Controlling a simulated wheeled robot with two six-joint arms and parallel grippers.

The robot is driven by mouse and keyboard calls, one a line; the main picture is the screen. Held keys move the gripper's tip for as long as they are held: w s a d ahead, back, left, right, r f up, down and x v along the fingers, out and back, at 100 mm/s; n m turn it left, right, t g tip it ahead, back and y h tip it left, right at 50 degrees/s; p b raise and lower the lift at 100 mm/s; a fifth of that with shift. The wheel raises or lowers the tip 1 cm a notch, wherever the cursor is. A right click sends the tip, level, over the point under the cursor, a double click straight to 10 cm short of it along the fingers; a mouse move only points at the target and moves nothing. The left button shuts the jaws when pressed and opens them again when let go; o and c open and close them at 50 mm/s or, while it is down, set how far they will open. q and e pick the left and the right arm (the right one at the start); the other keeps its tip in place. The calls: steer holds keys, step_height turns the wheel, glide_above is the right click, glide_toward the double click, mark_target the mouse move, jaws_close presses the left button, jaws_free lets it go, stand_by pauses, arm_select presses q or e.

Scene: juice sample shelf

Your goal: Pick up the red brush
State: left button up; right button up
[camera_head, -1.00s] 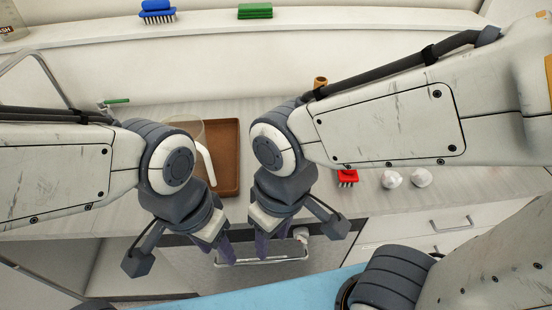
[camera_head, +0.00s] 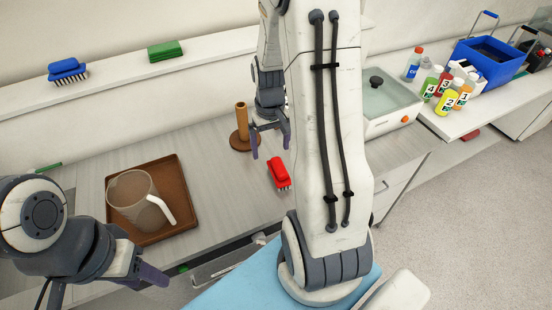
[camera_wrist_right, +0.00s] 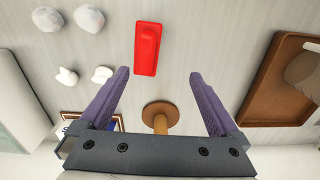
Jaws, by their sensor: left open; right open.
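The red brush (camera_head: 279,174) lies on the grey counter, bristles down, near the front edge. In the right wrist view the red brush (camera_wrist_right: 147,48) lies beyond the fingertips, slightly left of centre. My right gripper (camera_head: 270,150) is open and empty above the counter, just behind the brush; its two purple fingers (camera_wrist_right: 159,74) are spread apart in the wrist view, with nothing between the tips. My left gripper (camera_head: 110,285) is open at the lower left, in front of the counter, away from the brush.
A wooden peg stand (camera_head: 241,125) stands beside the right gripper. A brown tray (camera_head: 120,228) with a clear pitcher (camera_head: 130,192) is to the left. White crumpled lumps (camera_wrist_right: 88,18) lie near the brush. A blue brush (camera_head: 67,69) and green sponges (camera_head: 165,50) sit on the shelf.

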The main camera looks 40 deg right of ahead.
mark_target(279, 165)
steer(key=shift+s+d+f+m, duration=0.15)
steer(key=shift+d+f, duration=0.1)
steer(key=shift+d, duration=0.35)
steer(key=shift+s+d+f+m, duration=0.15)
steer(key=shift+d+f, duration=0.1)
steer(key=shift+d, duration=0.3)
step_height(279, 165, down, 4)
steer(key=shift+r+p, duration=0.15)
steer(key=shift+p, duration=0.35)
steer(key=shift+d+f+p, duration=0.15)
steer(key=shift+f+p, duration=0.95)
steer(key=shift+f, duration=1.95)
steer(key=shift+c, duration=0.3)
steer(key=c, duration=1.4)
steer(key=shift+c, duration=0.2)
steer(key=shift+w+r, duration=0.1)
steer(key=shift+r, duration=0.1)
